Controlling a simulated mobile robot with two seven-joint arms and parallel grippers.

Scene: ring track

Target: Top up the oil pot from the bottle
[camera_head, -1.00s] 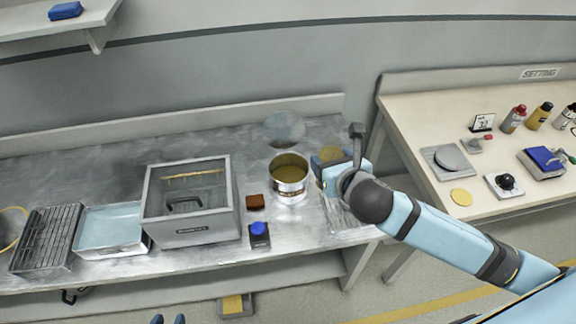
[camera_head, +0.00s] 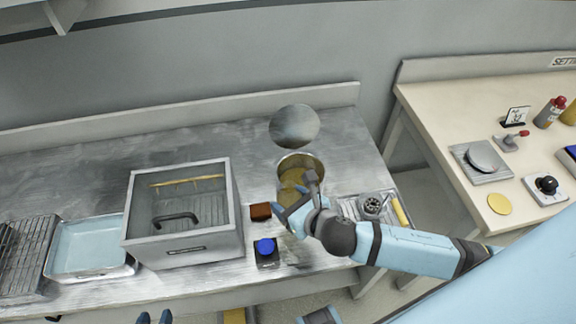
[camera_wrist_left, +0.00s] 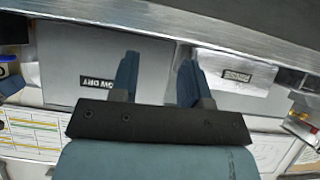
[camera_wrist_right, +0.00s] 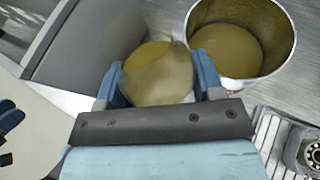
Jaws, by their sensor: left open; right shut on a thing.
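The oil pot (camera_head: 314,163) is an open metal can standing on the steel bench. Brownish oil shows inside it in the right wrist view (camera_wrist_right: 226,50). My right gripper (camera_head: 289,205) is shut on the bottle (camera_wrist_right: 160,76), a round, see-through thing with amber oil. In the right wrist view the bottle is between the fingers, just left of the pot. In the head view the gripper and arm cover its outline and part of the pot. I cannot tell whether oil is flowing. My left gripper (camera_head: 155,318) is open and empty at the bottom edge; its fingers also show in the left wrist view (camera_wrist_left: 157,80).
A glass-topped grey box (camera_head: 185,250), a blue button (camera_head: 265,247) and a brown block (camera_head: 261,211) are left of the pot. A bearing (camera_head: 372,204) lies on a ribbed tray to the right. A shiny round disc (camera_head: 295,125) is behind. A pale table (camera_head: 450,110) stands right.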

